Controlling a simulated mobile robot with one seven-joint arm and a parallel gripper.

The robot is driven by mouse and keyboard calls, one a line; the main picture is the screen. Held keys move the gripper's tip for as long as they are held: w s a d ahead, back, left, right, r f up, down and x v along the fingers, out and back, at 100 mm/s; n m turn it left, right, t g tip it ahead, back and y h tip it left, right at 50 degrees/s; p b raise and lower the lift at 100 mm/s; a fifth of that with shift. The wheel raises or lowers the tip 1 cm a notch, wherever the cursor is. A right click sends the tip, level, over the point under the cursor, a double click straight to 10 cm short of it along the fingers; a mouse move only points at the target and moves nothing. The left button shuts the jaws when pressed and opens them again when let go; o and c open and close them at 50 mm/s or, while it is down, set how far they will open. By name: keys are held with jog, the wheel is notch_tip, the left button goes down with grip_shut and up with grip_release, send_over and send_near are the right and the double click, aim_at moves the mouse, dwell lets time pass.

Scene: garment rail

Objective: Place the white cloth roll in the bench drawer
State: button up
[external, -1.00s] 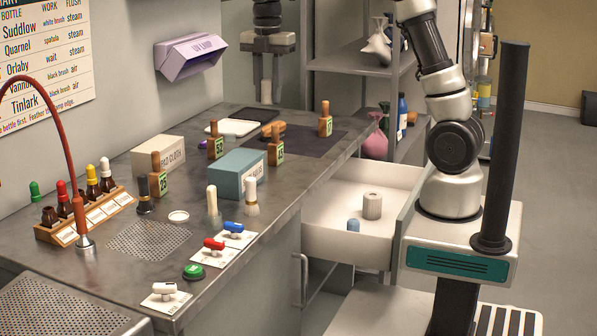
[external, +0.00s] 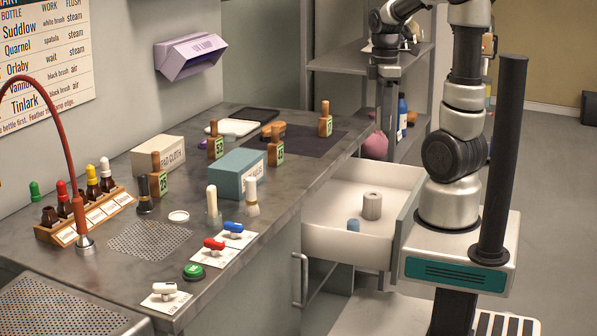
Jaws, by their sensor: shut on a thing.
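My gripper (external: 386,98) is in the air at the upper right, between the bench and the shelf, pointing down. It is shut on the white cloth roll (external: 386,116), which is mostly covered by the fingers and hard to make out now. The bench drawer (external: 335,245) is pulled open, below my gripper and nearer the camera. Inside it stand a beige-grey roll (external: 372,206) and a small blue roll (external: 353,225). The roll in my gripper is apart from the drawer.
The bench top holds tagged wooden-handled tools (external: 276,150), a teal box (external: 238,174), a pad cloth box (external: 158,156) and a bottle rack (external: 85,215). A shelf (external: 345,55) with a pink vase (external: 374,145) and blue bottle (external: 402,112) stands behind the drawer. Free drawer floor shows around the rolls.

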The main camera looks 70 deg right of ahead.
aim_at(376, 232)
notch_tip(376, 232, down, 29)
jog(key=shift+f+b, duration=0.15)
jog(key=shift+b, duration=0.85)
jog(key=shift+f+b, duration=0.65)
jog(key=shift+f, duration=1.55)
jog(key=shift+f, duration=0.15)
jog(key=shift+f+b, duration=0.1)
jog(key=shift+b, duration=0.2)
jog(key=o, duration=1)
notch_tip(376, 232, up, 12)
jog(key=p, duration=0.4)
jog(key=shift+r, duration=0.25)
